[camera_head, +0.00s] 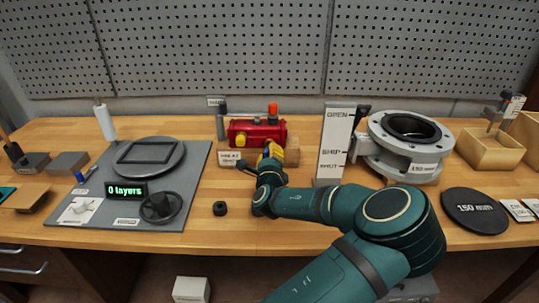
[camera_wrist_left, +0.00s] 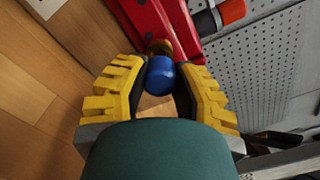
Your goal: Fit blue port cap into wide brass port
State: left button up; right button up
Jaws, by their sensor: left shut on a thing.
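The red valve actuator (camera_head: 252,131) sits on the bench in the head view, and its red body (camera_wrist_left: 158,22) fills the top of the left wrist view. My left gripper (camera_head: 271,153) is at the front right of the actuator. In the left wrist view its yellow-padded fingers are shut on the blue port cap (camera_wrist_left: 162,76). The cap is right in front of the brass port (camera_wrist_left: 159,47), overlapping its lower part. I cannot tell whether the cap touches the port or is partly in it. The cap is hidden in the head view. My right gripper is not in view.
A grey flanged valve (camera_head: 408,140) and a white OPEN/SHIP/SHUT board (camera_head: 333,142) stand to the right. A small black ring (camera_head: 220,208) lies in front of the actuator. A grey mat (camera_head: 197,165) with fixtures lies left. A pegboard (camera_head: 215,50) closes off the back.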

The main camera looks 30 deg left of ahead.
pick_arm(q)
jog(key=shift+x, duration=1.1)
jog(key=o, duration=0.8)
jog(key=shift+o, duration=0.2)
jog(key=shift+s, duration=0.1)
jog(key=v, duration=1.2)
